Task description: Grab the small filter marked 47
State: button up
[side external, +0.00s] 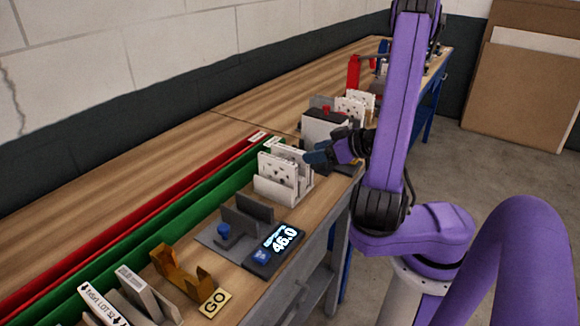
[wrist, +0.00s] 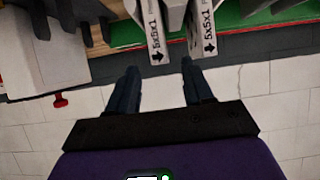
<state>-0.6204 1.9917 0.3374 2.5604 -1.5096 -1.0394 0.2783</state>
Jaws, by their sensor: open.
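White boxed filters (side external: 270,166) stand on edge in a pale rack (side external: 285,193) on the bench in the side view. My gripper (side external: 312,157) is beside the upper part of this rack, empty. In the wrist view, my gripper's two dark fingers (wrist: 160,70) are spread apart. One filter edge (wrist: 157,32) lies ahead of the gap between them, and a second filter edge (wrist: 206,28) lies just right of it. Both edges carry black size print and an arrow. No 47 is legible on any filter, so I cannot tell which one bears it.
A scale with a display (side external: 277,243) reading 46.0 sits nearer, beside grey upright plates (side external: 247,214). An amber holder (side external: 172,270) and a GO plate (side external: 215,302) are nearer still. Green (side external: 180,190) and red (side external: 150,206) rails run behind. More filters (side external: 352,104) stand farther along.

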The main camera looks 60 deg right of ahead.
aim_at(297, 156)
jog(key=shift+x, duration=3.7)
grip_shut()
